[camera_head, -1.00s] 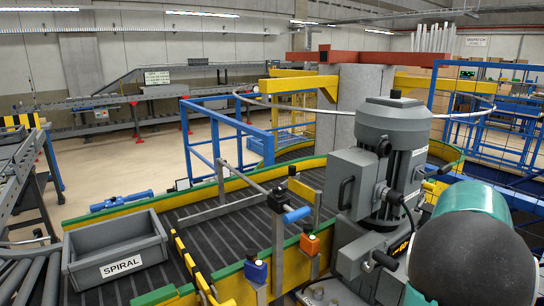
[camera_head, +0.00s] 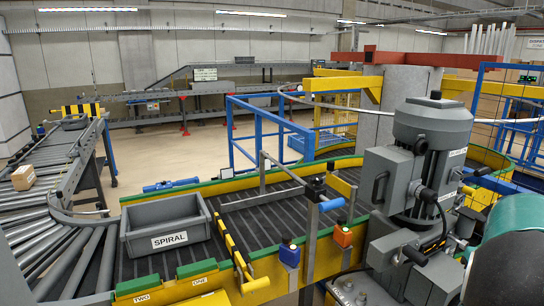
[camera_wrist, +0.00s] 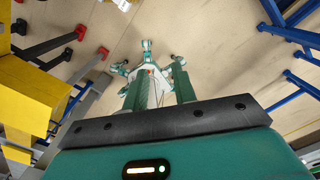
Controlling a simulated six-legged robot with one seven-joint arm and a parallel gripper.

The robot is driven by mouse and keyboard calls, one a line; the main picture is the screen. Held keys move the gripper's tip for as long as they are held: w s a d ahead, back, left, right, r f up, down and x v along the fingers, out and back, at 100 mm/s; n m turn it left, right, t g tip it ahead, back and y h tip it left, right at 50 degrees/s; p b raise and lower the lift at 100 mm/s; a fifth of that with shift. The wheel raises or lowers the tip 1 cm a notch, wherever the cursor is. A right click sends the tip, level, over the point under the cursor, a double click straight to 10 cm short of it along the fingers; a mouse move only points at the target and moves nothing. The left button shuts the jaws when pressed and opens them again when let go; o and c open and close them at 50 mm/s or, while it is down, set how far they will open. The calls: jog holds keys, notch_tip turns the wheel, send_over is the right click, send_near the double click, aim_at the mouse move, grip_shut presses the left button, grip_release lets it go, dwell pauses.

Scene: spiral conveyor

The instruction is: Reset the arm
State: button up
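My gripper (camera_wrist: 164,82) shows in the wrist view beyond a black bar and a teal housing. Its two green fingers stand apart, with nothing seen held between them. White and teal parts show behind the fingers, against the pale floor. In the head view a teal and dark rounded part of my arm fills the lower right corner. The fingers are not visible there.
A grey bin (camera_head: 160,229) marked SPIRAL stands on the belt at left. A small carton (camera_head: 23,177) lies on the roller conveyor (camera_head: 60,170). A grey motor (camera_head: 425,150) stands close at right. Blue railings (camera_head: 268,140) stand behind the belt. Pale floor is open beyond.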

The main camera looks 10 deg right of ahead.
jog(key=a+r+n+t, duration=0.1)
jog(key=a+r+n, duration=0.2)
jog(key=a+n, duration=0.65)
jog(key=a+r+n+t, duration=0.1)
jog(key=a+r+n, duration=0.2)
jog(key=a+n, duration=0.7)
jog(key=s+a+n+t, duration=0.1)
jog(key=s+a+n, duration=0.2)
jog(key=a+n, duration=0.3)
jog(key=s+a+n+t, duration=0.1)
jog(key=s+a+n, duration=0.1)
jog(key=a+n, duration=0.4)
jog(key=s+a+f+n+t, duration=0.1)
jog(key=s+a+n, duration=0.2)
jog(key=a+n, duration=0.4)
jog(key=shift+s+n, duration=0.3)
jog(key=shift+n, duration=0.55)
